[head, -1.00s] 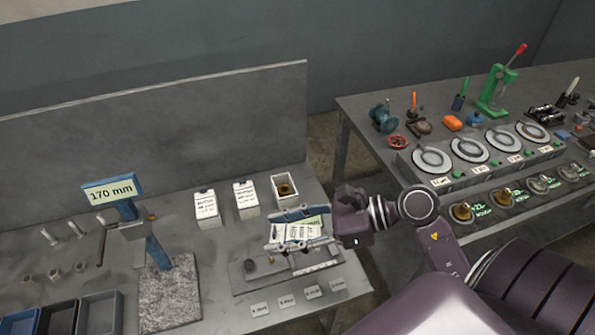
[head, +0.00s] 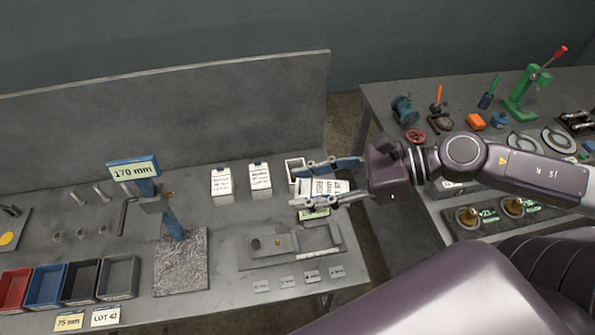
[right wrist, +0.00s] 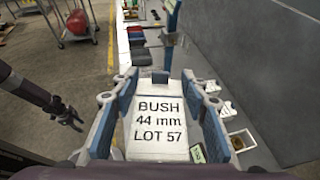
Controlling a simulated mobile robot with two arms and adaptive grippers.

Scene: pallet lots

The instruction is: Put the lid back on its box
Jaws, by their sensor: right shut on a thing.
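My right gripper (head: 328,183) is shut on the white lid (right wrist: 160,130), whose label reads "BUSH 44 mm LOT 57". In the head view the lid (head: 322,187) is held above the bench, with a finger along each side. The open white box (head: 291,171) stands just left of and behind the gripper, partly hidden by a finger. In the right wrist view the box (right wrist: 241,142) lies to the right of the lid, apart from it, with a brown part inside. My left gripper (right wrist: 69,117) shows only in the right wrist view, with its fingers apart and empty.
Two closed labelled boxes (head: 221,184) (head: 260,179) stand left of the open one. A grey fixture plate (head: 292,248) lies in front, with a green label (head: 314,213) behind it. A second bench with tools is at right.

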